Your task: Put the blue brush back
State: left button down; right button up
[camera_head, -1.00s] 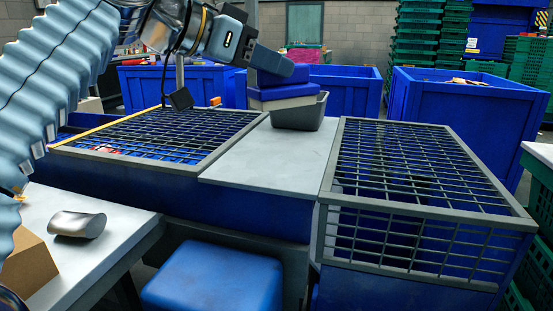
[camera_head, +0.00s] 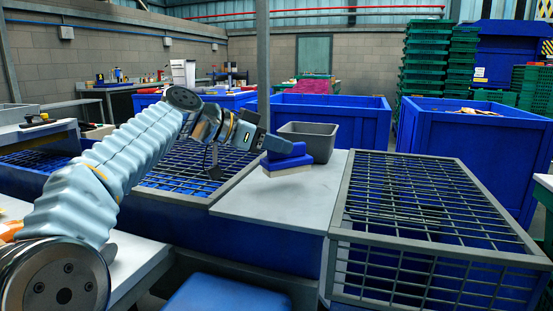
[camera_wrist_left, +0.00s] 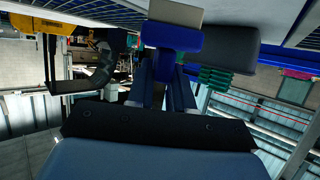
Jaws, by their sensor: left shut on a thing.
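The blue brush (camera_head: 288,161) has a pale bristle block underneath. My left gripper (camera_head: 276,143) is shut on its blue handle and holds it over the back left part of the light grey tabletop (camera_head: 285,205). The bristles face down; I cannot tell whether they touch the top. The brush also shows in the left wrist view (camera_wrist_left: 172,37), between the finger ends (camera_wrist_left: 166,75). A grey bin (camera_head: 310,140) stands just behind and right of the brush, partly hidden by it. My right gripper is not in view.
Metal grids (camera_head: 430,200) flank the tabletop on the right and another grid (camera_head: 180,170) on the left. Large blue containers (camera_head: 350,112) stand behind. The front of the tabletop is clear. A steel post (camera_head: 263,70) rises behind my gripper.

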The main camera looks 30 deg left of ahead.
aim_at(276, 159)
pick_arm(q)
notch_tip(276, 159, down, 3)
jog(key=shift+w+f, duration=0.1)
jog(key=shift+f, duration=0.1)
jog(key=shift+f+b, duration=0.15)
jog(key=shift+b, duration=0.2)
jog(key=c, duration=1)
grip_release()
jog(key=shift+a+r+p, duration=0.1)
jog(key=shift+r+p, duration=0.25)
jog(key=shift+p, duration=0.1)
jog(key=b+v, duration=0.1)
jog(key=v, duration=1.1)
jog(key=shift+f+b, duration=0.1)
jog(key=shift+b, duration=0.2)
